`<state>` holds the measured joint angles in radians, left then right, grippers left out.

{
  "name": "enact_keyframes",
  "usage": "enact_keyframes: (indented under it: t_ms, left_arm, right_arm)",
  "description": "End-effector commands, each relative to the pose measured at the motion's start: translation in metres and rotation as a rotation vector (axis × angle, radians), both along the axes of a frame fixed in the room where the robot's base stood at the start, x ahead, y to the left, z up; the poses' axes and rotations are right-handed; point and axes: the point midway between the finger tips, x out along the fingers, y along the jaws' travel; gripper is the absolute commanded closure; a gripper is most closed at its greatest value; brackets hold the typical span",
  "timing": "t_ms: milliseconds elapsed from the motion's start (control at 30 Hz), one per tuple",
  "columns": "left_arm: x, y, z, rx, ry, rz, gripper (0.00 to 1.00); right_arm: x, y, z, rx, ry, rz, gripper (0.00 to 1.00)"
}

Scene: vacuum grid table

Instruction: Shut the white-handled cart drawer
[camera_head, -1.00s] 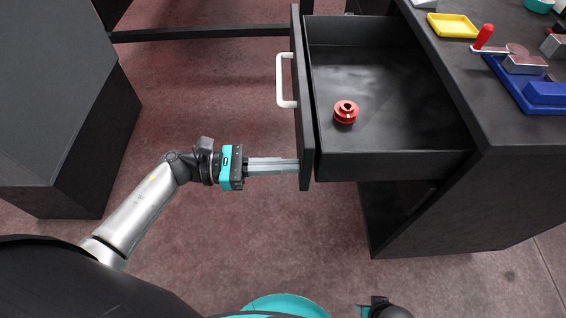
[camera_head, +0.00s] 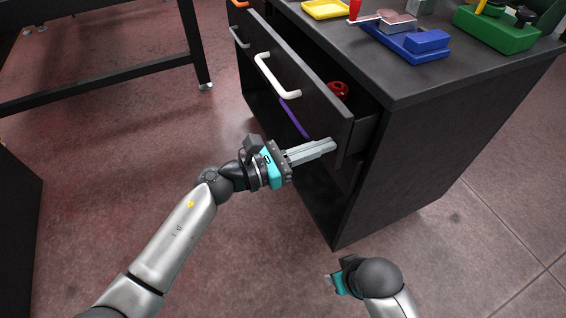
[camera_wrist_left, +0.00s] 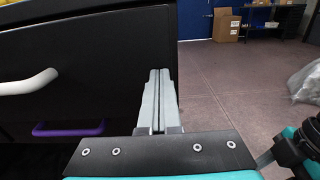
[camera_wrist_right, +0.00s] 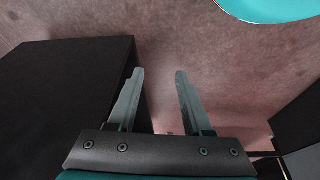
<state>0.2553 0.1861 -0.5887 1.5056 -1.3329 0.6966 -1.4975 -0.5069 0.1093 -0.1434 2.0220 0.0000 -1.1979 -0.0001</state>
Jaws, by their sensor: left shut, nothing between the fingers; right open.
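The white-handled drawer (camera_head: 312,88) is partly pulled out of the black cart, its white handle (camera_head: 277,76) on the front panel. A red flanged part (camera_head: 338,90) shows inside, partly hidden by the panel. The handle (camera_wrist_left: 28,84) also shows in the left wrist view. My left gripper (camera_head: 332,145) is shut and empty, its fingers lying by the near lower corner of the drawer front; I cannot tell whether they touch it. Its fingers (camera_wrist_left: 158,73) show together in the left wrist view. My right gripper (camera_wrist_right: 160,72) is open and empty, low in front of the cart.
A purple handle (camera_head: 293,118) sits below the white one; a grey handle (camera_head: 238,38) is further along. The cart top (camera_head: 385,82) holds a yellow tray (camera_head: 326,9), a blue fixture (camera_head: 425,41) and a green holder (camera_head: 495,32).

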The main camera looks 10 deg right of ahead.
Motion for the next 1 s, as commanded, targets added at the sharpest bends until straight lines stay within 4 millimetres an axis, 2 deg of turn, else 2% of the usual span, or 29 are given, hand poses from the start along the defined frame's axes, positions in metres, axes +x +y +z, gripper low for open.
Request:
enact_keyframes:
  t_ms: [33, 200, 400, 633, 1000]
  left_arm:
    - [0.004, -0.012, -0.002, -0.001, -0.003, -0.002, 1.0]
    - [0.013, -0.042, -0.002, 0.0, -0.001, -0.001, 1.0]
    - [0.02, -0.062, -0.002, 0.002, 0.001, 0.0, 1.0]
    - [0.023, -0.071, 0.0, 0.001, 0.0, 0.001, 1.0]
    - [0.024, -0.072, 0.002, -0.002, -0.004, 0.003, 1.0]
  right_arm:
    - [0.002, 0.0, 0.004, 0.001, -0.012, 0.0, 0.5]
    - [0.006, 0.0, 0.026, 0.005, -0.043, -0.002, 0.5]
    - [0.007, 0.001, 0.042, 0.008, -0.064, -0.001, 0.5]
    - [0.007, 0.001, 0.049, 0.009, -0.071, -0.003, 0.5]
    - [0.007, 0.001, 0.05, 0.009, -0.071, -0.003, 0.5]
